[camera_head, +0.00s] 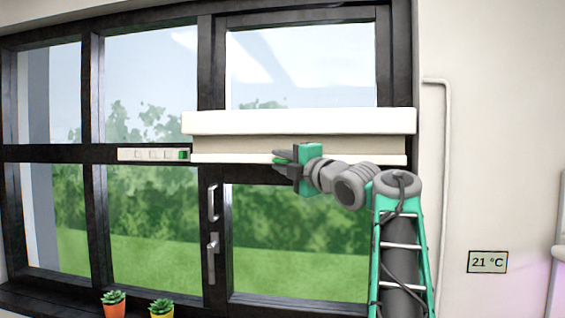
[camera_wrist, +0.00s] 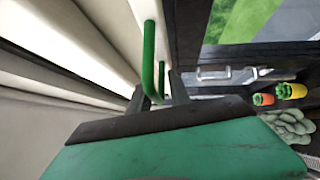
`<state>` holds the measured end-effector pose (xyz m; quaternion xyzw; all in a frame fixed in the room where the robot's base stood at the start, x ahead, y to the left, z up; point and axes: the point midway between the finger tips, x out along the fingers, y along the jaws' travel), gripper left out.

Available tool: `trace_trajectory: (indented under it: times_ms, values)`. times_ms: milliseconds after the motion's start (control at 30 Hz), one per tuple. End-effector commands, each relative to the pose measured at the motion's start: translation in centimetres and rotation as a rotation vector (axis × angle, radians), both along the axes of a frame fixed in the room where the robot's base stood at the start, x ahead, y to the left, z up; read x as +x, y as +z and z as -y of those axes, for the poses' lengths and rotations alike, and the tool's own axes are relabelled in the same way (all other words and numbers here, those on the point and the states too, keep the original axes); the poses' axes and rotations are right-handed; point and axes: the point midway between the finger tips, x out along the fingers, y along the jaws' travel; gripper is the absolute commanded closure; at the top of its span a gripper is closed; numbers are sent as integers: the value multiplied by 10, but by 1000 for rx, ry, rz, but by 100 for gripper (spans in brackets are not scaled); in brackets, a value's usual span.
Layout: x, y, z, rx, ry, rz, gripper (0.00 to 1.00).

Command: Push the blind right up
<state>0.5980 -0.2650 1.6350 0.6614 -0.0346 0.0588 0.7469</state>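The blind is pulled up into the upper-middle part of the right window. Its white top box (camera_head: 300,122), a short beige fold (camera_head: 330,145) and its pale bottom rail (camera_head: 230,159) lie close together. A green U-shaped handle (camera_wrist: 148,60) sticks out from the blind in the wrist view. My gripper (camera_head: 284,157) is at the bottom rail, below the box. In the wrist view its dark fingers (camera_wrist: 157,92) are on both sides of the handle's outer end, close against it. The finger contact is partly hidden.
A pale strip with a green end (camera_head: 150,154) lies on the window bar left of the blind. Window handles (camera_head: 212,245) are below. Potted plants (camera_head: 114,303) stand on the sill. A 21 °C display (camera_head: 487,262) hangs on the right wall.

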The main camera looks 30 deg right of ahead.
Motion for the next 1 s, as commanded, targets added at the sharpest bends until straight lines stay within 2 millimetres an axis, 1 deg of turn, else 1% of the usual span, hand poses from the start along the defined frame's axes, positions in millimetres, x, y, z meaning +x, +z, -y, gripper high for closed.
trace_trajectory:
  times_ms: [100, 267, 367, 467, 600, 700, 833, 1000]
  values:
    - [0, 0, 1, 0, -2, -1, 69]
    - [0, 0, 2, 0, -3, -2, 69]
    - [-5, -2, 2, 0, -5, -1, 69]
    - [-19, -6, 4, -3, -8, 0, 69]
    - [-49, -11, 5, -3, -8, 1, 69]
    - [-66, -12, 5, -2, -7, 0, 69]
    - [-77, -12, 5, -1, -3, -2, 69]
    - [-78, -10, 4, 0, -1, -2, 69]
